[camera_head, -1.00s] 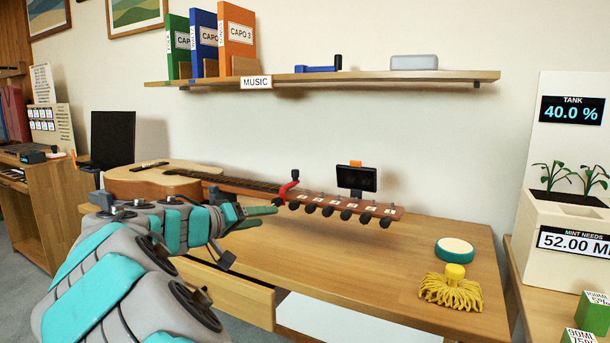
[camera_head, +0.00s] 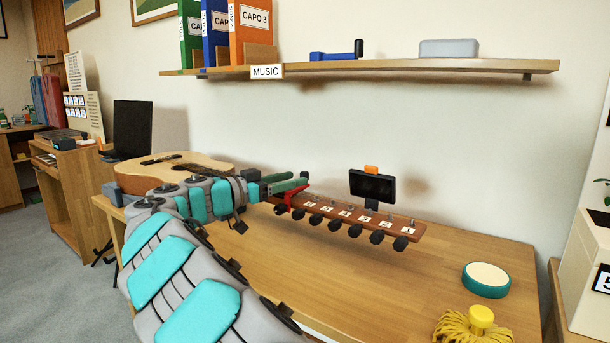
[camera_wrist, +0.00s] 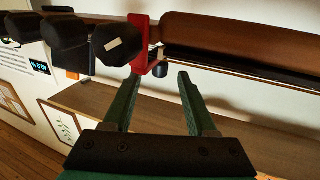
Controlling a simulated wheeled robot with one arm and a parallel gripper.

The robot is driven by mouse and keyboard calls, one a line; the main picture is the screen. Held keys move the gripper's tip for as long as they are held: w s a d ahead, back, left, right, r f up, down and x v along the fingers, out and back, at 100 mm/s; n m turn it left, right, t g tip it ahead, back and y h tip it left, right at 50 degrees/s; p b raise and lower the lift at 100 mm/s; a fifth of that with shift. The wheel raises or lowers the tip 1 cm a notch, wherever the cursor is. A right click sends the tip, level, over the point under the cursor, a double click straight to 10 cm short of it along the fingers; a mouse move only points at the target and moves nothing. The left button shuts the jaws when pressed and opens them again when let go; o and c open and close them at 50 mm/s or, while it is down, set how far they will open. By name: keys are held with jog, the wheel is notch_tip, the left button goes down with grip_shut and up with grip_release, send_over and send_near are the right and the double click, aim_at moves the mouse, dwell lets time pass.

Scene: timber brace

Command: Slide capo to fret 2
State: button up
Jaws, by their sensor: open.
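The acoustic guitar (camera_head: 140,180) lies on the wooden desk, with its headstock (camera_head: 345,216) pointing right and its numbered pegs along the near edge. The red capo (camera_head: 289,196) sits at the headstock end of the neck. In the wrist view the capo (camera_wrist: 141,42) stands just beyond the fingertips, roughly between their lines, with a dark knob at its lower end. My gripper (camera_head: 303,180) is open beside the capo; its green fingers (camera_wrist: 157,80) appear empty. My arm hides much of the neck in the head view, so the frets cannot be read.
A small black screen with an orange top (camera_head: 372,187) stands behind the headstock. A round teal-rimmed pad (camera_head: 486,279) and a yellow mop-like thing (camera_head: 473,326) lie at the desk's right. A shelf (camera_head: 400,67) with binders hangs above. The desk's middle right is clear.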

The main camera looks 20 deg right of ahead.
jog(key=shift+p+x, duration=0.3)
jog(key=shift+x, duration=2)
grip_shut()
